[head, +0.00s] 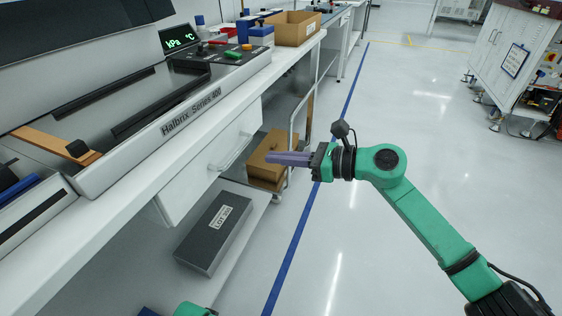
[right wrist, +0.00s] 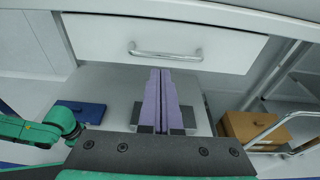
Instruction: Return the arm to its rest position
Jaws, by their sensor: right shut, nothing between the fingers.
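My right gripper (head: 270,158) reaches in from the right over the aisle in the head view, in front of the bench drawer. Its purple fingers point left, are shut together and hold nothing. In the right wrist view the fingers (right wrist: 160,75) lie side by side, below the handle of a white drawer (right wrist: 90,35) in the picture. They look apart from the handle. A green part of my left arm (head: 194,310) shows at the bottom edge of the head view and at the left of the right wrist view (right wrist: 35,132). I do not see my left gripper.
The bench with the Halbrix Series 400 machine (head: 150,138) fills the left side. A dark grey LOT box (head: 215,233) lies on the low shelf. A cardboard box (head: 268,155) stands behind my right gripper, by a metal cart frame. The floor to the right (head: 400,110) is open.

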